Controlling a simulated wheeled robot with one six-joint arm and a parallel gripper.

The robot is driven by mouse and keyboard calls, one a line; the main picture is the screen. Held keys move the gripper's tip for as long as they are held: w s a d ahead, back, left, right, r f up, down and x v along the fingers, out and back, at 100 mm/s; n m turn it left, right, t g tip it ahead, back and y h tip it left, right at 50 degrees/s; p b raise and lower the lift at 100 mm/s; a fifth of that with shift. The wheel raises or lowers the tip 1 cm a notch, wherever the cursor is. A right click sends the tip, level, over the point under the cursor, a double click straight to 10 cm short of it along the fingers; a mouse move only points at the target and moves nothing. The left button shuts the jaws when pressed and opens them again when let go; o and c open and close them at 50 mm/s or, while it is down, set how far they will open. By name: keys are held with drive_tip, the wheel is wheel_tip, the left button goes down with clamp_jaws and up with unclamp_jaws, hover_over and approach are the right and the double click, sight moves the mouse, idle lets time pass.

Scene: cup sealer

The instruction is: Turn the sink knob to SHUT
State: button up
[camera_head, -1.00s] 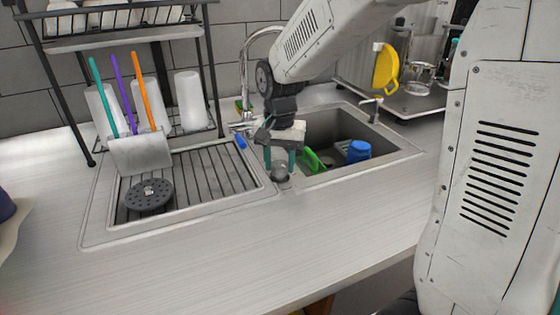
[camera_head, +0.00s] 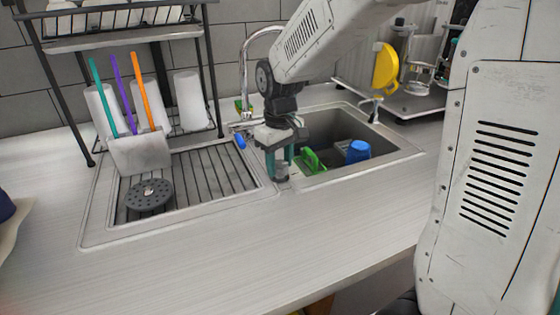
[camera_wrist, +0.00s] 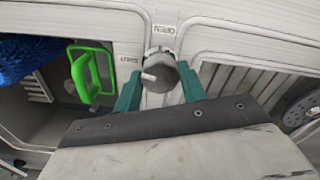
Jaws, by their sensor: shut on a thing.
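The sink knob (camera_wrist: 161,72) is a round grey knob with a pale mark on its face. It sits on the strip between the sink basin and the drainboard, with small printed labels around it in the wrist view. The mark points to the left there, towards the label on the basin side. My gripper (camera_wrist: 160,92) has its two teal fingers on either side of the knob, shut on it. In the head view my gripper (camera_head: 280,168) points down at the knob (camera_head: 281,172), which the fingers partly hide.
The drainboard (camera_head: 215,178) lies to the left with a dark round strainer (camera_head: 149,195). The faucet (camera_head: 243,75) stands behind my gripper. The front counter is clear.

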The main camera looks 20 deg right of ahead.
sight(280, 164)
drive_tip(key=shift+n, duration=1.3)
drive_tip(key=o, duration=1)
drive_tip(key=shift+r, duration=0.1)
wheel_tip(280, 164, up, 8)
drive_tip(key=shift+f, duration=0.15)
